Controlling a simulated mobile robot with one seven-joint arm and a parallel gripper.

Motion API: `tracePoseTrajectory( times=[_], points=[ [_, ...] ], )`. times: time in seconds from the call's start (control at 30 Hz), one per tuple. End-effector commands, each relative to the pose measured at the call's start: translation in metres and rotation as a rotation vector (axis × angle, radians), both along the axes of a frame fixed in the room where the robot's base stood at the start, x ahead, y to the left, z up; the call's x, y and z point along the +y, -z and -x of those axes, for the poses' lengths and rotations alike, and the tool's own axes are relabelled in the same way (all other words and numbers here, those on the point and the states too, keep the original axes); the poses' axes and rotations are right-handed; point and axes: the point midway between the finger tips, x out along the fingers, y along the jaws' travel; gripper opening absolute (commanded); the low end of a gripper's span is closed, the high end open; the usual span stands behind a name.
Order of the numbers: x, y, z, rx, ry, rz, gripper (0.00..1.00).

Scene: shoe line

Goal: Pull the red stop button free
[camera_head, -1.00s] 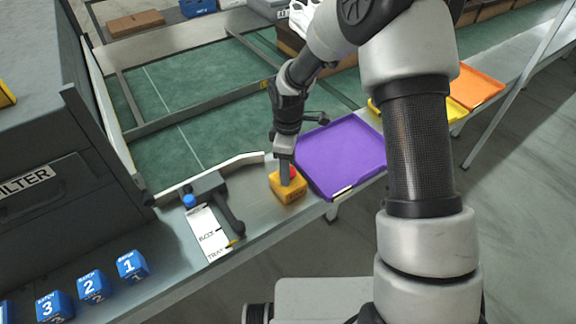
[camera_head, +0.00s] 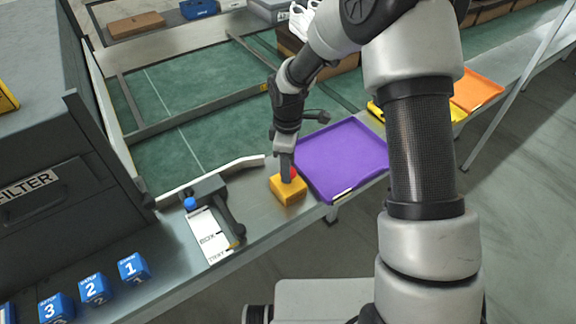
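The red stop button (camera_head: 294,173) sits on top of a yellow box (camera_head: 289,192) on the grey bench, in the head view. Only a small part of its red cap shows, to the right of my finger. My gripper (camera_head: 287,172) points down over the box, with its tip at the button. The finger hides most of the button. Whether the fingers are apart or closed on the cap cannot be seen from this side.
A purple tray (camera_head: 345,160) lies just right of the yellow box. A dark lever device with a blue knob (camera_head: 190,203) and a white label plate stands to the left. Blue numbered blocks (camera_head: 133,267) sit front left. A grey filter cabinet (camera_head: 40,150) stands far left.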

Motion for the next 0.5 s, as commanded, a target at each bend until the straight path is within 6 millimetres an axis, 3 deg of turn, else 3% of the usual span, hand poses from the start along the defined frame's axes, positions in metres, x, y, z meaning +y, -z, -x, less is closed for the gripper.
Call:
tracePoseTrajectory(
  times=[0.37,0.5],
  points=[
    [0.000,-0.001,0.000,0.000,0.000,-0.001,0.55],
    [0.001,-0.014,-0.001,-0.002,0.000,-0.002,0.55]
  ],
)
